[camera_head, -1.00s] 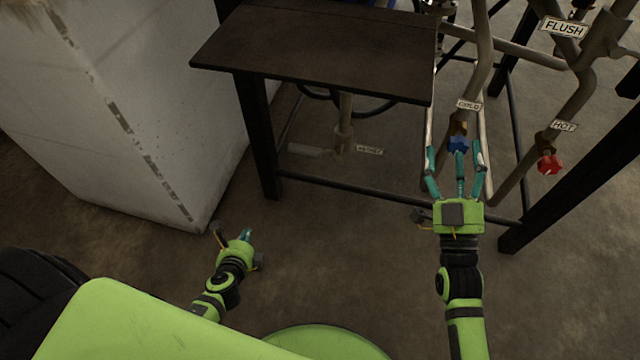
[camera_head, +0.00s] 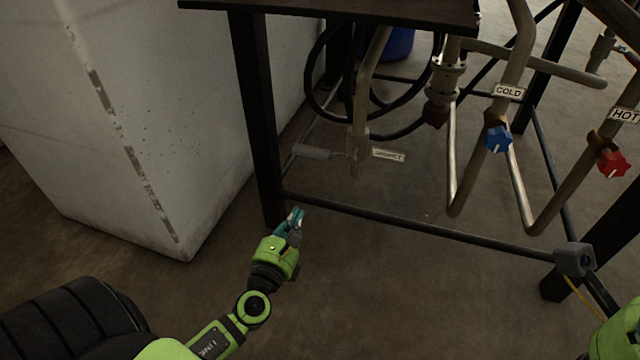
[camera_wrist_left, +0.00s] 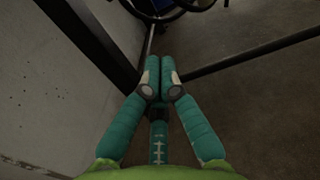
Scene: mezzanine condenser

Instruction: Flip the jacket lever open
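The jacket lever (camera_head: 312,151) is a pale grey handle pointing left from its valve on a vertical pipe (camera_head: 360,110) under the table. It lies roughly level. A small white label (camera_head: 388,155), apparently reading JACKET, sits right of the valve. My left gripper (camera_head: 294,217) is below and slightly left of the lever in the head view, apart from it, by the table's left leg. In the left wrist view its teal fingers (camera_wrist_left: 158,76) are drawn together with nothing visible between them. My right gripper's fingers are out of view; only part of its arm shows at the lower right.
A dark table leg (camera_head: 258,120) and low crossbar (camera_head: 420,226) stand close to my left gripper. A white cabinet (camera_head: 150,130) is at left. A blue COLD knob (camera_head: 497,139) and red HOT knob (camera_head: 612,164) hang on pipes at right. Floor in front is clear.

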